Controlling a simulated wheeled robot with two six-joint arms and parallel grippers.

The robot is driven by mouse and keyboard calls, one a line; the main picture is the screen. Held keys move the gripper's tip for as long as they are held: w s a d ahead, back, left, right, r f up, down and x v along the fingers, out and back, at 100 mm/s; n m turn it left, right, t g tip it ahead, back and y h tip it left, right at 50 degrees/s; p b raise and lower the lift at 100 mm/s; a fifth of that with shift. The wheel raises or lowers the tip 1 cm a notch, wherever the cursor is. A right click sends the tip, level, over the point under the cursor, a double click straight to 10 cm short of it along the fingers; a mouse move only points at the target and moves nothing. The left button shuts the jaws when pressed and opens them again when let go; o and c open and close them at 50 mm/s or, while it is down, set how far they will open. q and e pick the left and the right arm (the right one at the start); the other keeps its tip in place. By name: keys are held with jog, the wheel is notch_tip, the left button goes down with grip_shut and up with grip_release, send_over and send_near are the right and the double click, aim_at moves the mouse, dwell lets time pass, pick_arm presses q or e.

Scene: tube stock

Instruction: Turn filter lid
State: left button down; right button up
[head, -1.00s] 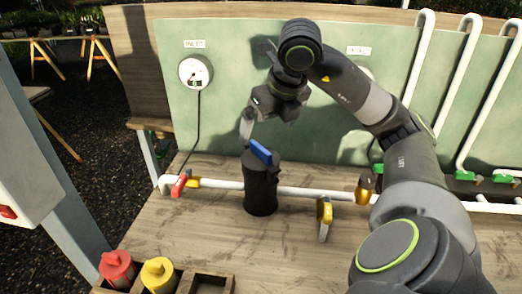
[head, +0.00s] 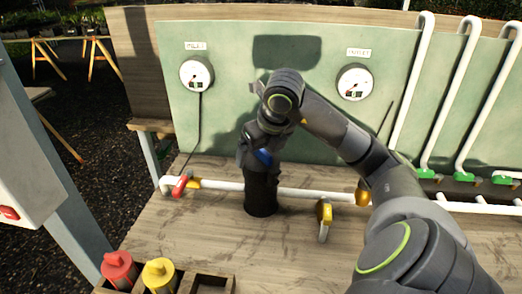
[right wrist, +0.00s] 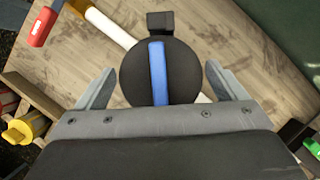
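The filter (head: 262,193) is a black upright cylinder standing in the white pipe line. Its round black lid (right wrist: 133,72) carries a raised blue bar (right wrist: 158,70), which runs nearly upright in the right wrist view. The right gripper is open and points down over the lid. In the right wrist view its two fingers stand on either side of the lid, with gaps between them and the lid. My left gripper is not in view.
Two gauges, left (head: 196,73) and right (head: 355,82), hang on the green panel. Red (head: 118,268) and yellow (head: 159,275) cartridges stand in a wooden rack at front left.

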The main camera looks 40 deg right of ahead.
jog(key=c, duration=0.6)
jog(key=shift+f+n+b, duration=0.1)
jog(key=shift+n+b, duration=0.2)
jog(key=shift+b, duration=0.05)
jog(key=n+y+b, duration=0.1)
jog(key=n, duration=0.1)
jog(key=shift+n+b, duration=0.3)
jog(key=shift+b, duration=0.1)
jog(key=shift+n+y, duration=0.4)
jog(key=shift+n, duration=0.4)
jog(key=shift+b, duration=0.35)
jog(key=shift+n+y+b, duration=0.4)
jog(key=shift+n, duration=1.3)
jog(key=shift+g+y, duration=0.3)
